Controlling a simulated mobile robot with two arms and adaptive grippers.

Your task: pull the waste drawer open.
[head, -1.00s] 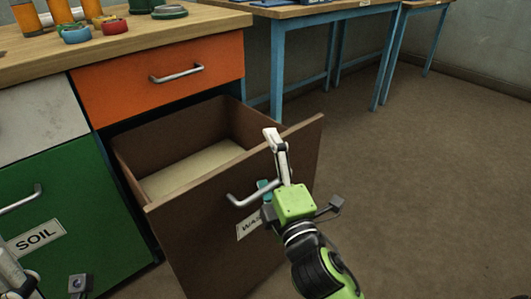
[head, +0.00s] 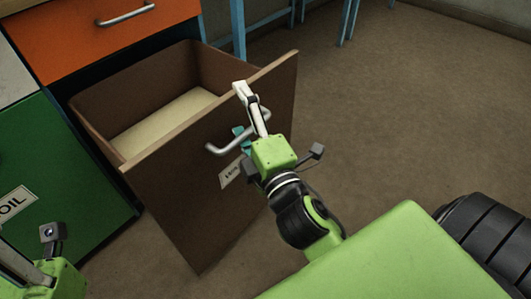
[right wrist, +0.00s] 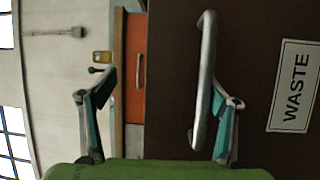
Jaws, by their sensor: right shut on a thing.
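The waste drawer (head: 210,180) is brown and stands well out from the cabinet, its pale inside floor showing. Its metal bar handle (head: 226,147) is on the front, beside a white label partly hidden by my gripper. The right wrist view shows the drawer front (right wrist: 262,35), the handle (right wrist: 208,60) and the WASTE label (right wrist: 294,86). One finger reaches near the front's top edge. My left gripper (head: 22,266) is partly in view at lower left; its fingertips are unclear.
An orange drawer (head: 100,40) is closed above the waste drawer. A green front (head: 65,165) labelled SOIL is closed to the left. Blue table legs (head: 237,30) stand behind. The brown floor (head: 400,110) to the right is clear.

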